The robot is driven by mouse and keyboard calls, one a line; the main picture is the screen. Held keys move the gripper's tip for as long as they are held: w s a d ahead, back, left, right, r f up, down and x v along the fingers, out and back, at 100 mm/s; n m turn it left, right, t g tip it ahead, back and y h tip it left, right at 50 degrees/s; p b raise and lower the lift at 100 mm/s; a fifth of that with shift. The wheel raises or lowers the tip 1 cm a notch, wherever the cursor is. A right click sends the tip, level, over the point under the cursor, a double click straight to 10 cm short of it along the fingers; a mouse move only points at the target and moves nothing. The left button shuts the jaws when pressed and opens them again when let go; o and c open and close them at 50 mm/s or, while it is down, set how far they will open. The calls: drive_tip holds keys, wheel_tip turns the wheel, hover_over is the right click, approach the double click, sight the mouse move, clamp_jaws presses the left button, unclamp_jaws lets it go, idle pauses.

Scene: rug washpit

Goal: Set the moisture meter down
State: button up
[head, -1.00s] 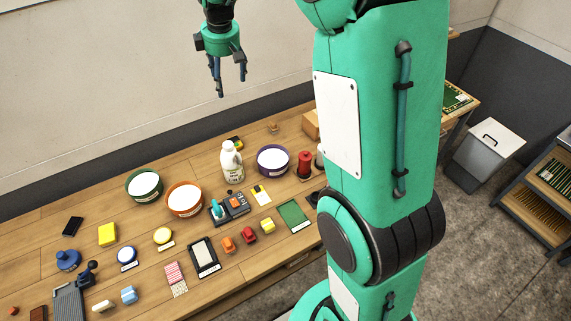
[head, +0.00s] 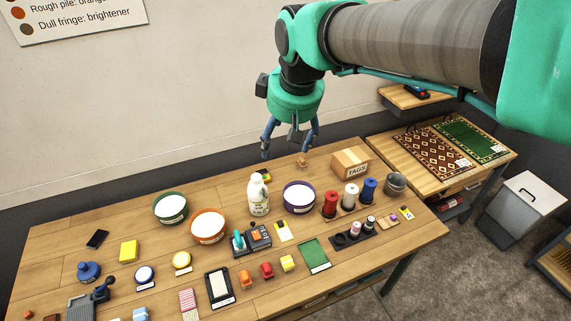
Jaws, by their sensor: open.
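My gripper (head: 291,148) is open, with nothing visible between its fingers. It hangs fingers down near the back edge of the wooden table (head: 95,225), by the wall.
Green (head: 171,208), orange (head: 208,226) and purple (head: 299,197) tubs stand around the bottle. A "TAGS" box (head: 350,163), several spools and a grey cup (head: 395,183) stand to the right. A second table (head: 480,165) holds rugs. The front of the table is crowded.

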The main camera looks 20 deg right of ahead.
drive_tip(key=s+f+m, duration=0.2)
drive_tip(key=s, duration=0.7)
drive_tip(key=s+a+f+m+t, duration=0.1)
drive_tip(key=s+f+m, duration=0.1)
drive_tip(key=s, duration=0.7)
drive_tip(key=shift+f, duration=0.15)
wheel_tip(320, 180, down, 12)
drive_tip(key=b, duration=1.1)
drive_tip(key=shift+b, duration=0.4)
